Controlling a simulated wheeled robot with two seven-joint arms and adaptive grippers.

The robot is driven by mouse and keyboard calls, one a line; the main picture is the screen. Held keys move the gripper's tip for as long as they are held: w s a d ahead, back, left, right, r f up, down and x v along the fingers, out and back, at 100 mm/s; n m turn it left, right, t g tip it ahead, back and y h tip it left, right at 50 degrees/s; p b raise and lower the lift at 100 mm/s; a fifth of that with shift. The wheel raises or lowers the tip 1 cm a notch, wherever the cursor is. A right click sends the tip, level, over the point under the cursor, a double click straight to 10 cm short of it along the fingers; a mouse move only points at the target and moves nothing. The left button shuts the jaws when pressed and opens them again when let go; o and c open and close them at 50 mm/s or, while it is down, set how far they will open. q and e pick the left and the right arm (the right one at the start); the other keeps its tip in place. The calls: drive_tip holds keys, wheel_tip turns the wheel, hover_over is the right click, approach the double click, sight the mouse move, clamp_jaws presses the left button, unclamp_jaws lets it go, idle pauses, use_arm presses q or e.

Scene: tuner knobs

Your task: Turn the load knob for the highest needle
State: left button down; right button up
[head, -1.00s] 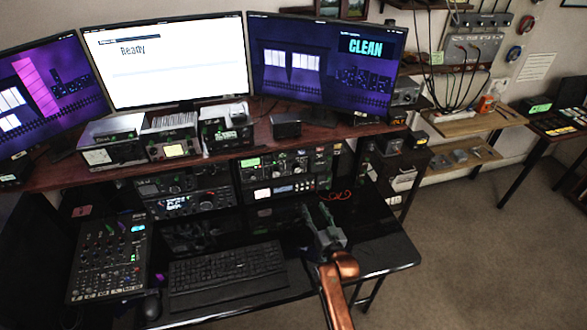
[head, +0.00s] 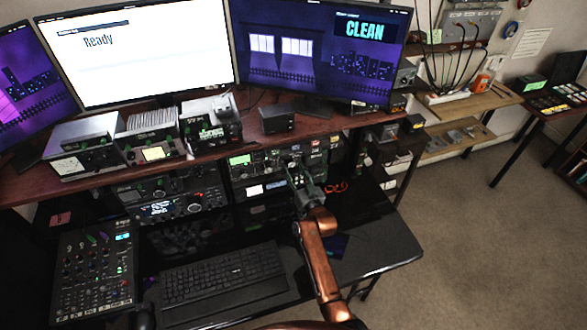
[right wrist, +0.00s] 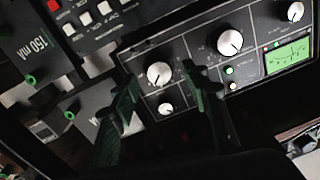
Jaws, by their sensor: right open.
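The tuner is a dark panel with a small green meter (head: 240,160), in the upper part of the right equipment stack. In the right wrist view its panel shows a green needle meter (right wrist: 288,57) at the right and several white-capped knobs. My right gripper (head: 300,178) is open in front of this panel, partly covering it. In the right wrist view a large knob (right wrist: 158,73) appears between its open fingertips (right wrist: 159,77); contact cannot be told. A middle knob (right wrist: 229,42) lies right of the fingers. The knob labels are unreadable. My left gripper is out of view.
A smaller knob (right wrist: 165,108) sits close below the large one. Neighbouring panels with switches and green-ringed posts (right wrist: 70,114) crowd the left of the wrist view. A keyboard (head: 222,279) and mixer (head: 95,270) lie on the desk. The shelf (head: 262,142) overhangs the stack.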

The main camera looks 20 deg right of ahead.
drive_tip(key=shift+w, duration=0.8)
drive_tip(key=shift+c, duration=0.2)
drive_tip(key=c, duration=1.1)
